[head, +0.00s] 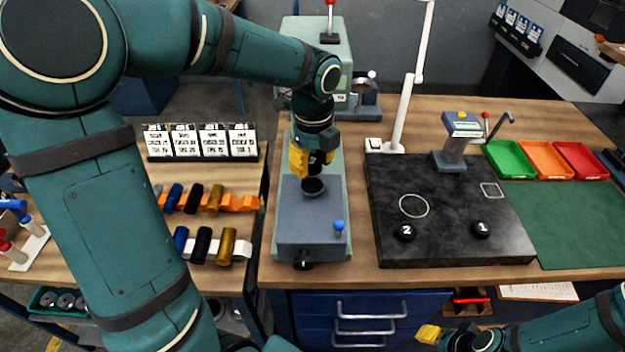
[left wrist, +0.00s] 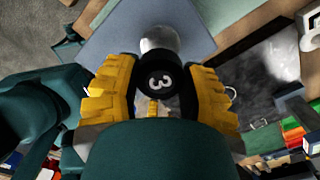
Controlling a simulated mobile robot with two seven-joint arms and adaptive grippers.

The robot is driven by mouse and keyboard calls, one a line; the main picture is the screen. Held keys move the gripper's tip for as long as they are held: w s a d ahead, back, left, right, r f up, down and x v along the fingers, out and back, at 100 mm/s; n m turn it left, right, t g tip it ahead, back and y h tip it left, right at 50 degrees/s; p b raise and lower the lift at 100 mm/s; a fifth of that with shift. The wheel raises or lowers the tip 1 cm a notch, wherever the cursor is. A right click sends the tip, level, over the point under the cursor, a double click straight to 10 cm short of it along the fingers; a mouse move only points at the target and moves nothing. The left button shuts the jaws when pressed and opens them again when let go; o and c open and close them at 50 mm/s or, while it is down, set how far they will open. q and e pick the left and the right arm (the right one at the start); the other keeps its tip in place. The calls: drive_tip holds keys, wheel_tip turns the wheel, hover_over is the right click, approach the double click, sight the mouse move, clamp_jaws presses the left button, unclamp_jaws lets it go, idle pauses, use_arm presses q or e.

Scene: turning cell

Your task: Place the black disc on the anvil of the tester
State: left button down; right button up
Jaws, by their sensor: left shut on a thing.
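The black disc (left wrist: 158,83), marked 3, is between the yellow fingers of my left gripper (left wrist: 160,98), which is shut on it. The tester (head: 333,90) is a green machine with a grey base. In the left wrist view a pale round metal top (left wrist: 160,40) shows just beyond the disc. I cannot tell whether the disc touches the anvil. My right gripper (head: 430,334) is at the bottom edge, and its fingers are only partly visible.
A black stone plate (head: 450,205) right of the tester carries black discs marked 2 (head: 405,232) and 1 (head: 481,229). Green, orange and red trays (head: 547,160) stand behind a green mat (head: 580,220). A rack of coloured handles (head: 205,245) is at left. A blue-knobbed lever (head: 339,226) rises from the tester base.

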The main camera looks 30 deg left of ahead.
sight(312, 185)
use_arm(q)
drive_tip(key=shift+f+b, duration=0.4)
drive_tip(key=shift+f, duration=2.05)
drive_tip(key=shift+f, duration=0.15)
drive_tip(key=c, duration=0.5)
unclamp_jaws()
wheel_tip(312, 185, up, 12)
drive_tip(key=shift+d+f+p, duration=0.1)
drive_tip(key=shift+f+p, duration=0.1)
drive_tip(key=shift+p, duration=0.8)
drive_tip(key=shift+r, duration=0.4)
